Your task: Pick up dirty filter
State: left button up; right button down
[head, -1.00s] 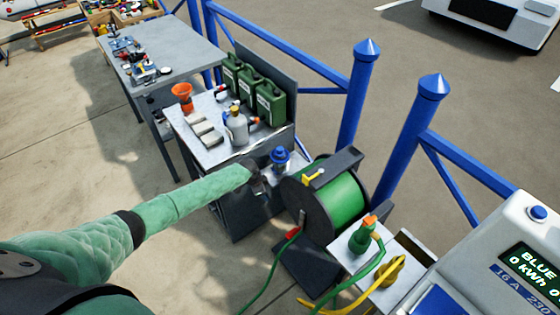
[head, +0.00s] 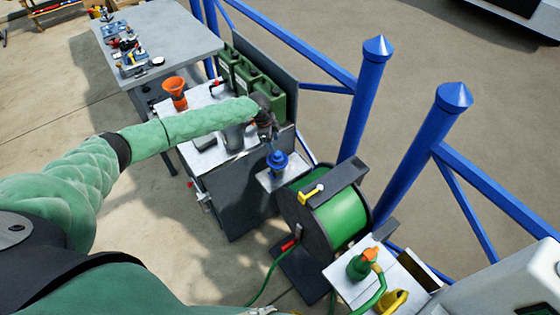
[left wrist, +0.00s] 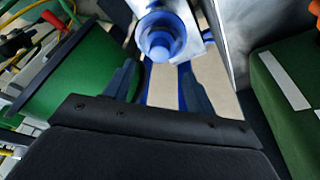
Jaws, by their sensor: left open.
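A blue round-topped part (head: 277,160), perhaps the filter or its housing, stands on a small light shelf (head: 268,180) beside the cable reel. I cannot tell whether it is the dirty filter. My left gripper (head: 270,138) is just above and behind this part in the head view. In the left wrist view the blue part (left wrist: 160,40) lies beyond the fingertips, roughly between them. My left gripper (left wrist: 158,72) is open with nothing between its fingers. My right gripper is not in view.
A green cable reel (head: 342,222) stands right of the shelf. Green cans (head: 262,90) and an orange funnel (head: 175,92) stand on the cabinet, partly behind my left arm. A grey table (head: 160,42) is at the back left. Blue posts (head: 362,100) stand to the right.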

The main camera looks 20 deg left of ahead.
aim_at(277, 153)
pick_arm(q)
jog(key=shift+s+f+b, duration=0.3)
jog(key=shift+s+f, duration=0.05)
jog(key=shift+s, duration=0.25)
jog(key=f, duration=0.1)
jog(key=w+f+b, duration=0.1)
jog(key=f, duration=0.1)
jog(key=shift+w+d+f, duration=0.2)
jog(key=shift+d+f, duration=0.15)
jog(key=shift+d, duration=0.05)
jog(key=shift+s+d+f+b, duration=0.1)
jog(key=shift+d+f+b, duration=0.05)
jog(key=shift+f+b, duration=0.6)
jog(key=shift+d+f, duration=0.15)
jog(key=shift+f, duration=0.15)
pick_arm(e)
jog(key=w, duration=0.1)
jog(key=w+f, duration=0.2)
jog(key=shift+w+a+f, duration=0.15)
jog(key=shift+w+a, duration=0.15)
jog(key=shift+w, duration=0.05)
pick_arm(q)
jog(key=c, duration=1.1)
grip_shut()
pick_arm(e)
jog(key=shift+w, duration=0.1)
